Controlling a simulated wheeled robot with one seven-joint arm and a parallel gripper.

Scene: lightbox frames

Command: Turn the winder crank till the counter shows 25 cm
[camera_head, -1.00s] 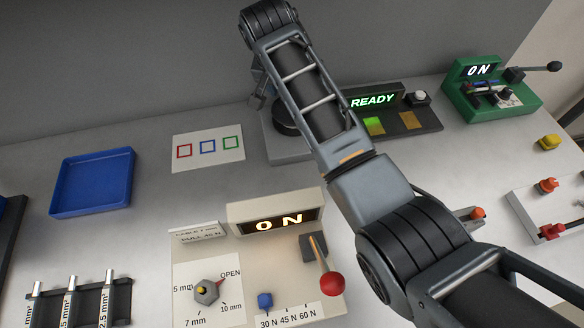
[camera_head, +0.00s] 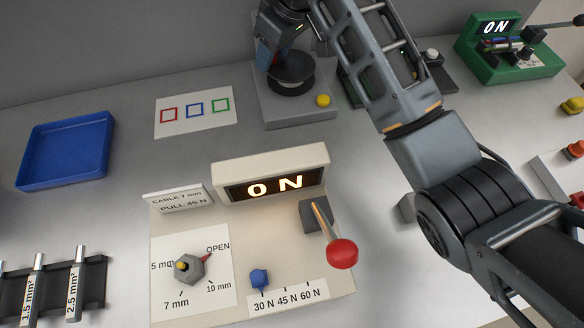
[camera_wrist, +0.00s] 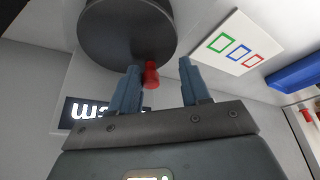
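The winder's grey base (camera_head: 287,113) stands at the back, with a dark round drum (camera_head: 291,86) on top. In the wrist view the drum (camera_wrist: 125,28) fills the upper left, with a red crank knob (camera_wrist: 151,76) below its rim. My gripper (camera_wrist: 160,85) is open. Its blue fingers stand either side of the knob, which is close to the left finger; contact is unclear. In the head view my gripper (camera_head: 268,56) is above the drum, partly hidden.
A yellow button (camera_head: 323,100) is on the winder base. In front stands a cream panel (camera_head: 200,222) with an "ON" display, a dial and a red-knobbed lever (camera_head: 342,253). A printed card (camera_head: 195,131) and blue tray (camera_head: 66,150) lie left. A green device (camera_head: 500,62) stands right.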

